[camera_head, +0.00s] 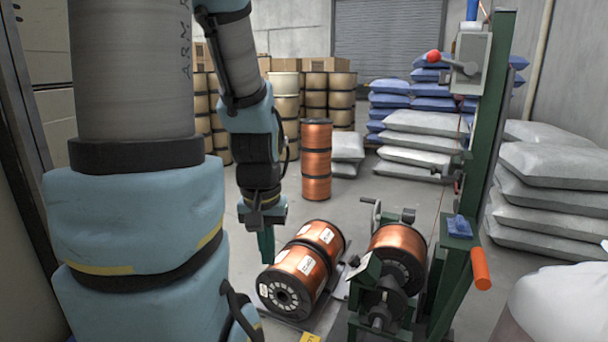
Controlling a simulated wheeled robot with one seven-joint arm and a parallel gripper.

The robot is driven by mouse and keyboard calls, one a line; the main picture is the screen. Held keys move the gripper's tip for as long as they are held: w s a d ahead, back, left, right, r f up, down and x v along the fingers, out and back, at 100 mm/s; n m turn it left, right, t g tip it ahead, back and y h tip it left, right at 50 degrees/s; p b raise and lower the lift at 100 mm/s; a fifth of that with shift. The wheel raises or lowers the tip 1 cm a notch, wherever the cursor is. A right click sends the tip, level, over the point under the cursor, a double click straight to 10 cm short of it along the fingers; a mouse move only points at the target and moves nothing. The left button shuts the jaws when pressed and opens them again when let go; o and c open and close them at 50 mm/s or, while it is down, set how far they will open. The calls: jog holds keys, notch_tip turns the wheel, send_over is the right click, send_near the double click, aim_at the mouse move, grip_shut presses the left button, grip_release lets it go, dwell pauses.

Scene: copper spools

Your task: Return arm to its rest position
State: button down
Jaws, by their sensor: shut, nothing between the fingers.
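My arm hangs down in the left half of the head view, in blue padded covers. My gripper (267,246) points down at its end, its narrow green fingers together with nothing seen between them. It is just left of two copper spools lying on their sides, a near one (300,273) and a far one (323,236). The gripper looks close to them, but I cannot tell the exact gap. Another copper spool (398,243) is mounted on the green winding machine (455,260) to the right.
A stack of copper spools (316,160) stands upright behind. Further back are brown drums (340,100), blue sacks (390,102) and pale sacks (415,140). More pale sacks (553,185) are piled at the right. A red-knobbed lever (436,57) and an orange handle (480,268) stick out from the machine. Grey floor (365,190) is clear between.

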notch_tip(320, 180, up, 31)
jog(key=p, duration=2.9)
jog(key=shift+w, duration=0.25)
jog(key=c, duration=1.5)
grip_release()
jog(key=shift+d+r, duration=0.1)
